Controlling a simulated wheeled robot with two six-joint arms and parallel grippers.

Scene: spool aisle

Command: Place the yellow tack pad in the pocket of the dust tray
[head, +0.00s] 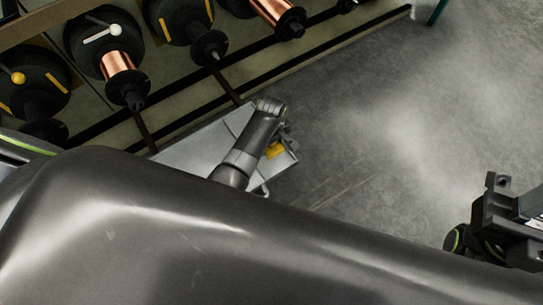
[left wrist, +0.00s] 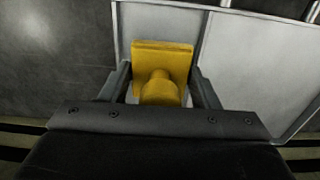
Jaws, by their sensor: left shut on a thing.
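The yellow tack pad (left wrist: 162,62) has a square plate and a rounded grip; a small part of it (head: 274,151) shows in the head view. My left gripper (left wrist: 162,88) is shut on its grip, one finger on each side. In the head view my left gripper (head: 281,142) is mostly hidden by its own wrist. The pale grey dust tray (head: 190,152) lies below; its divider and rim (left wrist: 204,38) show in the left wrist view. The pad appears over the smaller section, the pocket; I cannot tell whether it touches the floor there. My right gripper (head: 490,215) is at the right edge, its fingers unclear.
A rack with several dark spools, some with copper wire (head: 118,63), runs along the upper left. Its dark lower rail (head: 300,65) passes behind the tray. The grey floor (head: 390,130) to the right is clear. My large arm link covers the lower left.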

